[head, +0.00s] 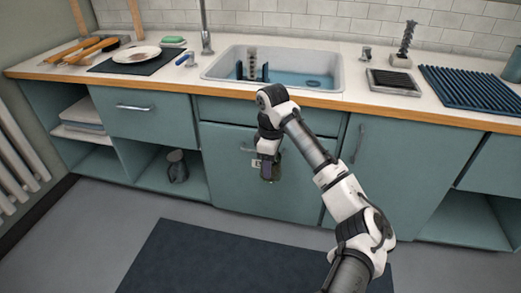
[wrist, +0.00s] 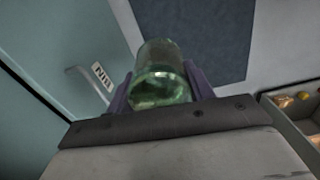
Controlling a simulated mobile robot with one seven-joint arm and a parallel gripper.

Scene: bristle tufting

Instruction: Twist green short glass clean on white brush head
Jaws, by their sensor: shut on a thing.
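The green short glass (wrist: 160,72) is translucent and sits between the two dark fingers of my gripper (wrist: 160,88) in the wrist view. My gripper is shut on it. In the head view my gripper (head: 267,172) hangs low in front of the teal cabinet door under the sink, well below the counter edge; the glass is not clear there. A pale upright brush (head: 252,62), apparently the white brush head, stands in the left part of the sink between dark blue upright pieces. It is apart from the glass.
The sink (head: 336,75) holds bluish water. A plate (head: 136,54) on a dark mat and wooden-handled tools lie left. A spiral piece (head: 406,40), a dark tray (head: 391,81) and a ribbed blue mat (head: 470,90) stand right. An open box (wrist: 297,118) with small items shows in the wrist view.

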